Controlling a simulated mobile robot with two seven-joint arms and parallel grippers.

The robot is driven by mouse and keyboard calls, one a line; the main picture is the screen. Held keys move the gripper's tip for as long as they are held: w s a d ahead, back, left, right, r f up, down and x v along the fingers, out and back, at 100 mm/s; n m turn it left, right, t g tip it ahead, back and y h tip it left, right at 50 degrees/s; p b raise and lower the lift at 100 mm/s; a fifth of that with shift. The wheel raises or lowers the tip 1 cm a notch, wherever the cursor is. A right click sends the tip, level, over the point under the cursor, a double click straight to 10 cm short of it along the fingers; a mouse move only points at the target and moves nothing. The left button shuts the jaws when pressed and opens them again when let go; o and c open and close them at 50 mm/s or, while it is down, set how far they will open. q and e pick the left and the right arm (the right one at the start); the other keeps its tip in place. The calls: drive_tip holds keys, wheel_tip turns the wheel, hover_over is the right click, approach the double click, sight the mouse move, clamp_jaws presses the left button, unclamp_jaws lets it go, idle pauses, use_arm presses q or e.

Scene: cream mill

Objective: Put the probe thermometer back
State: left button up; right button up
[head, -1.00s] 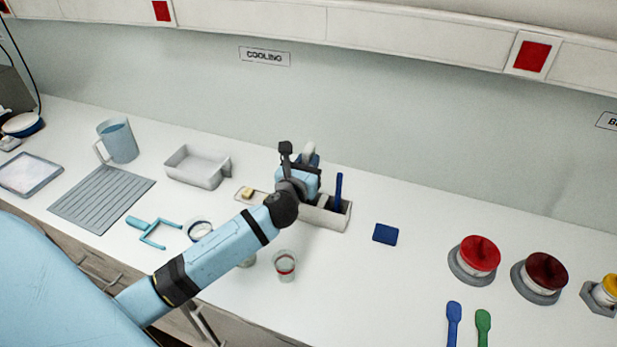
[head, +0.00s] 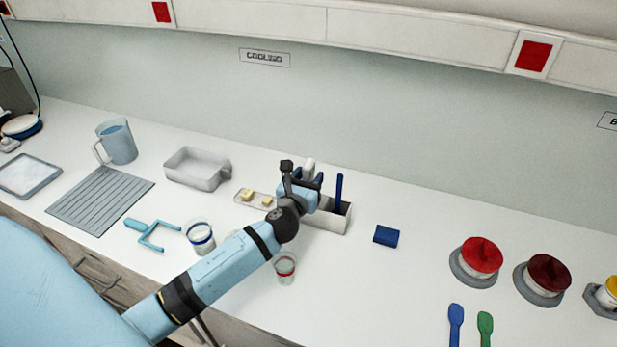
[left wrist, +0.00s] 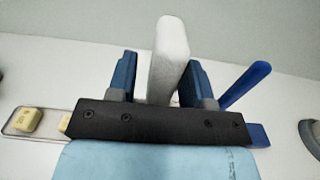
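The probe thermometer appears as a white upright handle (left wrist: 168,60) in the left wrist view. Its top also shows behind my gripper in the head view (head: 309,166). My left gripper (left wrist: 160,82) has a blue finger on each side of the handle, with a visible gap at least on the left, so it looks open around it. In the head view the gripper (head: 304,178) is over the left end of a pale open holder (head: 328,222). The handle's lower end is hidden, so I cannot tell how it is seated. My right gripper is out of view.
A blue upright tool (head: 339,190) stands in the holder's right part. A small tray with yellow pieces (head: 247,195) is left of the holder. A glass with a red band (head: 286,268) stands below my forearm. A blue block (head: 386,236) lies right, with clear counter around it.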

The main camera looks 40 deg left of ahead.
use_arm(q)
drive_tip(key=shift+r, duration=0.15)
drive_tip(key=b+v, duration=0.1)
drive_tip(key=v, duration=1.1)
